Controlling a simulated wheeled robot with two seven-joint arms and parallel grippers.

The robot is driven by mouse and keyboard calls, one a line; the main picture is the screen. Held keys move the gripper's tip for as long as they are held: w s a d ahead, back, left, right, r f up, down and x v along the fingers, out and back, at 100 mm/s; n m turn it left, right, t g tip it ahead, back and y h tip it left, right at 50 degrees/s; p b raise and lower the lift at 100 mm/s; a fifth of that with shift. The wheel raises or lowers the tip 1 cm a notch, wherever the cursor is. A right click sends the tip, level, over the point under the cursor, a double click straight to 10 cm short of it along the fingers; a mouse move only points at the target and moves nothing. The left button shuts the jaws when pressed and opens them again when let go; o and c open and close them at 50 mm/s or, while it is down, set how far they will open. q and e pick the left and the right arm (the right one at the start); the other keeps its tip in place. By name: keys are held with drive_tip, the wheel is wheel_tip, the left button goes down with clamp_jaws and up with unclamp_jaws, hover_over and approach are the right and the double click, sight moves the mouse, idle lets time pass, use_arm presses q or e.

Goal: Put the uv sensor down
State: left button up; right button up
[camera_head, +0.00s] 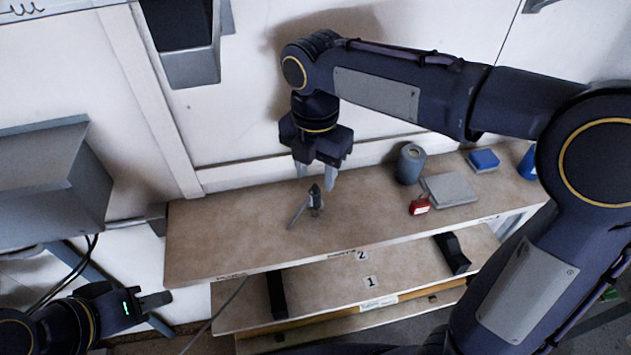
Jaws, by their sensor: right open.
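A small dark grey device with a thin rod-like part, which looks like the uv sensor (316,198), is on the brown top shelf (230,228), left of the other items there. My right gripper (315,177) points down just above it, with its fingers open and apart. The sensor is below the fingertips; I cannot tell whether they touch it. My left gripper (158,313) is at the lower left, off the shelf's front left corner. Its fingers look apart and empty.
A grey cylinder (410,164), a red padlock-like item (419,205), a flat grey box (450,189) and a blue box (484,160) stand on the right of the shelf. The shelf's left part is bare. Lower shelves (330,295) lie below. A grey cabinet (50,185) is at left.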

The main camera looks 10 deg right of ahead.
sight(316, 190)
wheel_tip(316, 190, up, 6)
drive_tip(key=p, duration=0.1)
drive_tip(key=s+d+f+m+t+y, duration=0.2)
drive_tip(key=s+d+m+y, duration=0.1)
drive_tip(key=s+d+m, duration=0.75)
drive_tip(key=s+d+f+m+t, duration=0.1)
drive_tip(key=s+f+m+t, duration=0.2)
drive_tip(key=m, duration=1.5)
drive_tip(key=s+f, duration=0.3)
drive_tip(key=f, duration=0.1)
drive_tip(key=shift+s+d+f+m+t+y, duration=0.2)
drive_tip(key=shift+s+d+m+t+y, duration=0.1)
drive_tip(key=shift+s+m+y, duration=0.1)
wheel_tip(316, 190, up, 10)
drive_tip(key=p, duration=1)
drive_tip(key=shift+f, duration=0.25)
drive_tip(key=shift+c, duration=0.6)
